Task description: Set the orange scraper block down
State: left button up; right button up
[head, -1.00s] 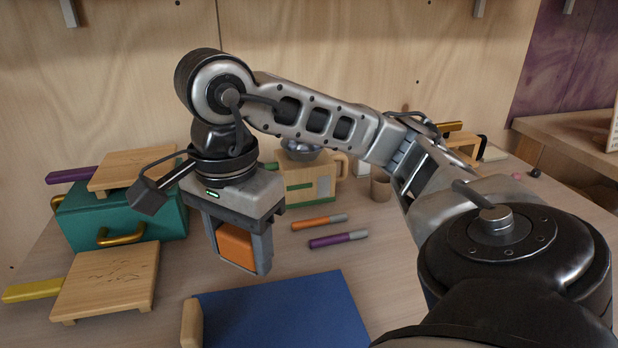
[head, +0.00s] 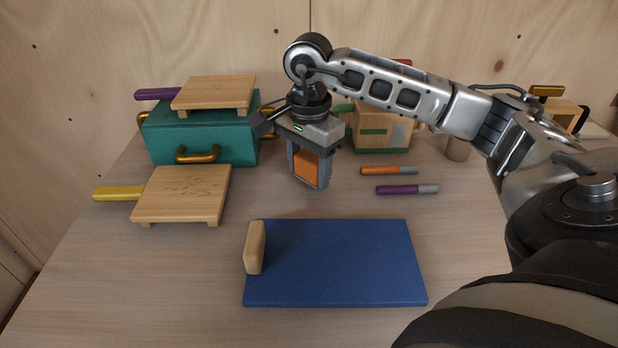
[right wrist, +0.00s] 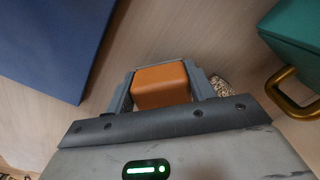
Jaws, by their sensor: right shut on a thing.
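The orange scraper block (head: 307,167) is between the fingers of my right gripper (head: 309,172), which is shut on it. The block also shows in the right wrist view (right wrist: 161,85), with a finger on each side (right wrist: 162,90). In the head view, gripper and block hang over the table between the teal box and the marker pens, behind the blue mat. I cannot tell for sure whether the block touches the table. My left gripper is not in view.
A blue mat (head: 340,265) with a wooden block (head: 255,247) on its left edge lies in front. A teal box (head: 205,140) carries a wooden board (head: 214,92); another board (head: 184,193) lies before it. Orange (head: 388,170) and purple (head: 405,189) pens lie right of the gripper.

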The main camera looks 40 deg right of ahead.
aim_at(309, 180)
jog(key=shift+f, duration=1.35)
jog(key=shift+f, duration=0.2)
jog(key=o, duration=1)
jog(key=shift+c, duration=0.2)
jog(key=shift+r, duration=0.1)
notch_tip(309, 180, up, 12)
jog(key=shift+r+p, duration=0.15)
jog(key=shift+p, duration=0.5)
jog(key=shift+s, duration=0.1)
